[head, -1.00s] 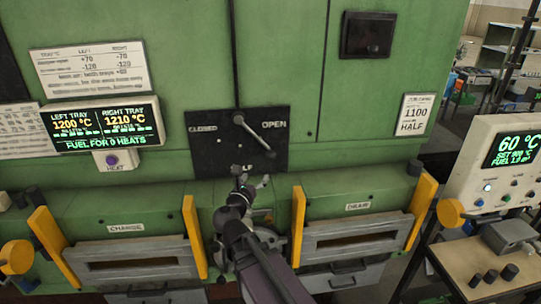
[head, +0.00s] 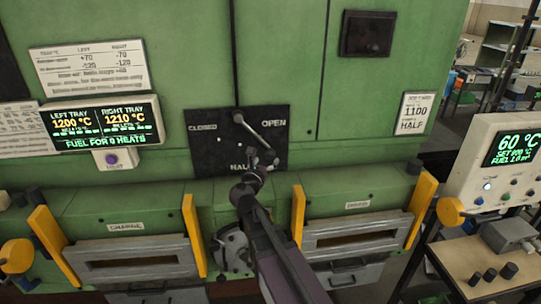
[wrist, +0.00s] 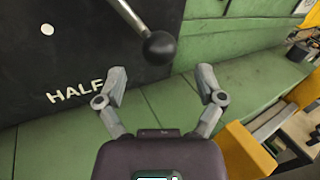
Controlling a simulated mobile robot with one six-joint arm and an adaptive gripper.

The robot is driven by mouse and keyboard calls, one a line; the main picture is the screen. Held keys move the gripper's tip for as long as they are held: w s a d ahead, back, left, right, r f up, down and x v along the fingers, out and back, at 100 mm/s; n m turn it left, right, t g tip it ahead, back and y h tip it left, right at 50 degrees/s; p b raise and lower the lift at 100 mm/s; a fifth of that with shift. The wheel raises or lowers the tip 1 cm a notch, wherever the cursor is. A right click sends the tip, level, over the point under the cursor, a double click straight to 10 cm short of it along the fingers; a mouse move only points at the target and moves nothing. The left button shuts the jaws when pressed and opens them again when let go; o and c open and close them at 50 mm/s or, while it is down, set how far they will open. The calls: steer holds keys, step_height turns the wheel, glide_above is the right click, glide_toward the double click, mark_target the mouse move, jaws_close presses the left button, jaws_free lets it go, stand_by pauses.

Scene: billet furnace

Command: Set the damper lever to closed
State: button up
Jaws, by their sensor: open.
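The damper lever (head: 252,133) is a grey rod on a black plate (head: 205,155) marked CLOSED at left, OPEN at right and HALF at the bottom. The rod slants down to the right, its knob end on the side between HALF and OPEN. In the wrist view, the dark round knob (wrist: 160,47) hangs just beyond and between the fingertips. My gripper (head: 263,160) is open and empty, just below the knob in the head view. In the wrist view, its two fingers (wrist: 160,80) are spread apart, with no clear contact with the lever. The gripper partly covers HALF in the head view.
Below the plate are two hatches with yellow side bars, one labelled CHANGE (head: 127,226). A display (head: 103,125) reads 1200 °C and 1210 °C. At right, a control box (head: 500,160) stands above a wooden table (head: 470,262). The green front around the plate is free.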

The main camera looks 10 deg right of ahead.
mark_target(269, 157)
steer(key=shift+x, duration=2.35)
jaws_close()
